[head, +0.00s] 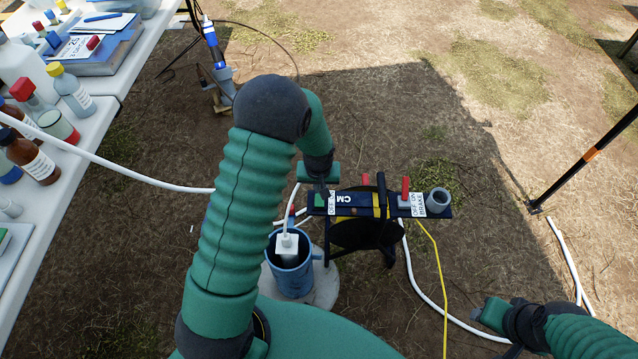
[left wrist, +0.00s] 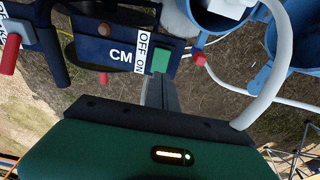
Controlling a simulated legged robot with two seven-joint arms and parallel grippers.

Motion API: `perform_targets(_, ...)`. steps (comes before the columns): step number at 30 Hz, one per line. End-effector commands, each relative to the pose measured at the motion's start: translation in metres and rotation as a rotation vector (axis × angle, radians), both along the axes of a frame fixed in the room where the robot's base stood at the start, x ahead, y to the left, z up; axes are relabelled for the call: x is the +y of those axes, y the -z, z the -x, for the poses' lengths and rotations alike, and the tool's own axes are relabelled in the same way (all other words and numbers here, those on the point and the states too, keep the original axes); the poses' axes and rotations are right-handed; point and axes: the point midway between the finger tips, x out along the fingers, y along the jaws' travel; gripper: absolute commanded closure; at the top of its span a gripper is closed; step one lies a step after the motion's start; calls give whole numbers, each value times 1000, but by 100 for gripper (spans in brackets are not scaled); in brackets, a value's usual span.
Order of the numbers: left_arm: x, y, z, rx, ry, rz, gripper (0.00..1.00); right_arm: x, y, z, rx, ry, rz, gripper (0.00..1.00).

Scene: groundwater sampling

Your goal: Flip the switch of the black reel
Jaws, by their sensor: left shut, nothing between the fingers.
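The black reel (head: 352,236) stands on the ground right of centre in the head view, with a dark blue panel (head: 366,199) across its top. The green switch (left wrist: 160,60) sits on this panel beside a white OFF/ON label (left wrist: 142,52) and the letters CM. It also shows in the head view (head: 319,200). My left gripper (head: 322,188) is shut and empty, right at the switch end of the panel. In the left wrist view its narrow fingers (left wrist: 161,88) point at the switch; I cannot tell whether they touch it. My right gripper (head: 493,314) is low at the right, away from the reel.
A blue bucket (head: 291,272) with a white hose stands just left of the reel. The panel's other end has a red lever (head: 405,188) and a grey socket (head: 438,200). A white table (head: 120,72) with bottles is at the left. White and yellow lines run over the ground.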

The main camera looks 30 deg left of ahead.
Motion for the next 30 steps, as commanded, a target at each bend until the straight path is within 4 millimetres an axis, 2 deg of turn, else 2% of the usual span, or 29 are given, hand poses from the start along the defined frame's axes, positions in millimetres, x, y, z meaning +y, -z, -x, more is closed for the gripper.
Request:
perform_targets(1,1,16,-1,2,-1,1,100,0,9,0,0,0,0,55)
perform_targets(7,4,39,-5,1,-1,0,100,0,20,0,0,0,0,55)
perform_targets(20,5,41,-7,3,-1,1,100,0,18,0,0,0,0,55)
perform_targets(25,5,43,-7,81,-3,48,100,0,-7,0,0,0,0,55)
perform_targets(27,4,51,-7,86,0,51,100,0,0,-1,-2,0,0,55)
perform_targets(30,4,52,-6,86,1,50,100,0,2,0,0,0,0,55)
